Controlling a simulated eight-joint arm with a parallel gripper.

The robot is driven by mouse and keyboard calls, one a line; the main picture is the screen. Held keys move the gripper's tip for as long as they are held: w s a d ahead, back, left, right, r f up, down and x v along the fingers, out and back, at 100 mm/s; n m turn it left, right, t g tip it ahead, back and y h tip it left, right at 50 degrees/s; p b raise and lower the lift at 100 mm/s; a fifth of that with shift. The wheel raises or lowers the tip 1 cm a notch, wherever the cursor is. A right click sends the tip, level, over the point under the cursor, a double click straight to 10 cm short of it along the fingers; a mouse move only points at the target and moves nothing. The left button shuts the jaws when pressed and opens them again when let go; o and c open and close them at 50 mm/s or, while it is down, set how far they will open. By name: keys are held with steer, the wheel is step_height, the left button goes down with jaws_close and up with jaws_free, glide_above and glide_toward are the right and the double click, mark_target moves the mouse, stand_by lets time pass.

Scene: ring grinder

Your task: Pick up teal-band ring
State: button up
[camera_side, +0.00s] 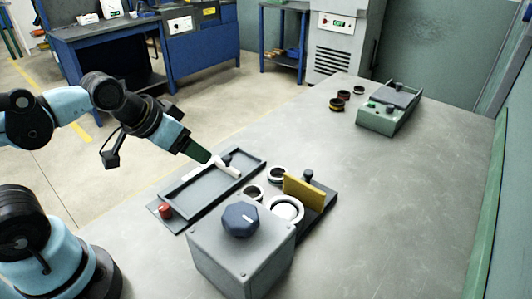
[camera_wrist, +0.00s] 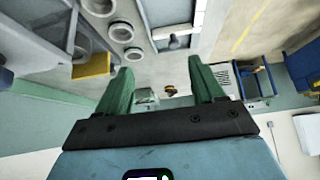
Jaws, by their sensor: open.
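No teal band can be made out on any ring. Two pale rings with dark centres, the upper ring (camera_side: 277,167) and the lower ring (camera_side: 247,197), lie on the table right of the grey tray. A larger white ring (camera_side: 298,217) lies by the yellow block. In the wrist view, several pale rings (camera_wrist: 121,24) show at the upper left. Small dark rings (camera_side: 337,107) with coloured bands lie far back, by the green-grey device. My gripper (camera_side: 207,157) is in the air above the tray's far left side. In the wrist view its green fingers (camera_wrist: 160,65) are apart and empty.
The grey tray (camera_side: 180,202) carries a white crossbar (camera_side: 228,170) and a red knob (camera_side: 165,211). A grey box (camera_side: 240,262) with a dark blue knob stands in front. The yellow block (camera_side: 304,192) stands upright on a dark base. The table's right side is clear.

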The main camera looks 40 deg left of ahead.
steer(key=w+d+r+m+g, duration=0.2)
steer(key=w+r, duration=0.1)
steer(key=w, duration=0.2)
steer(key=m+g, duration=0.4)
steer(key=g, duration=0.1)
glide_above(278, 169)
steer(key=s, duration=0.2)
step_height(278, 169, down, 5)
steer(key=f, duration=0.7)
steer(key=d+f, duration=0.1)
steer(key=f, duration=0.3)
steer(key=shift+w+d+f, duration=0.1)
steer(key=shift+w+f, duration=0.05)
steer(key=shift+f, duration=0.15)
steer(key=c, duration=0.9)
steer(key=shift+r, duration=0.15)
